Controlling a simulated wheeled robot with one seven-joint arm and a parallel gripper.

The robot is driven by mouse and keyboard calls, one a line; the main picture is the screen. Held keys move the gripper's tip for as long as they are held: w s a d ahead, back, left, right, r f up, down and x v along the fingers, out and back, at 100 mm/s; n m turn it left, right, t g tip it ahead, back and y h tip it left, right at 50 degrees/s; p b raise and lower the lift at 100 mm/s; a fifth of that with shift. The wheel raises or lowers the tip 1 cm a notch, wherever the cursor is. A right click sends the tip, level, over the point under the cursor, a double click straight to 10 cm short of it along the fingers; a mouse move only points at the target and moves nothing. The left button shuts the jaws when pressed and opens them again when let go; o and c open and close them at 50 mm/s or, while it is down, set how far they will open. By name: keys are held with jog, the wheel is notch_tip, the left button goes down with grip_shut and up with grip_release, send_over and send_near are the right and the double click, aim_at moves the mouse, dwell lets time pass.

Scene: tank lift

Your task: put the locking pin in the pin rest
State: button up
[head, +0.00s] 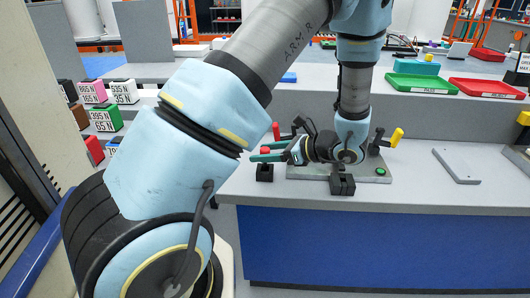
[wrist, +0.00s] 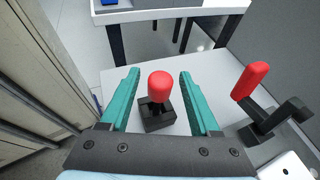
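The locking pin, seen by its red knob (wrist: 160,84), stands upright in a small black block (wrist: 157,122) on the grey table. This block looks like the pin rest. In the head view the red knob (head: 265,151) sits above the black block (head: 264,173), left of the fixture plate. My gripper (wrist: 159,74) is open, with one teal finger on each side of the knob and a clear gap on both sides. In the head view my gripper (head: 258,152) reaches left at the height of the knob. The pin's shaft is hidden inside the block.
A red-handled clamp (wrist: 250,82) stands close right of my gripper in the wrist view. The grey fixture plate (head: 310,173) carries black blocks and a yellow-handled clamp (head: 396,138). A flat grey plate (head: 456,167) lies farther right. Green and red trays stand behind.

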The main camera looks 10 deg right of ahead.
jog(key=shift+r, duration=0.25)
jog(key=shift+s+d, duration=0.15)
jog(key=shift+d, duration=0.15)
jog(key=b+v, duration=0.2)
jog(key=v, duration=0.9)
jog(key=s+a+n+g+h, duration=0.1)
jog(key=a+n+g+h, duration=0.4)
jog(key=a+n+h, duration=0.6)
jog(key=a+n, duration=1.1)
jog(key=n, duration=0.1)
jog(key=shift+s+n+g+h, duration=0.3)
jog(key=shift+s+g, duration=0.05)
jog(key=shift+g, duration=0.05)
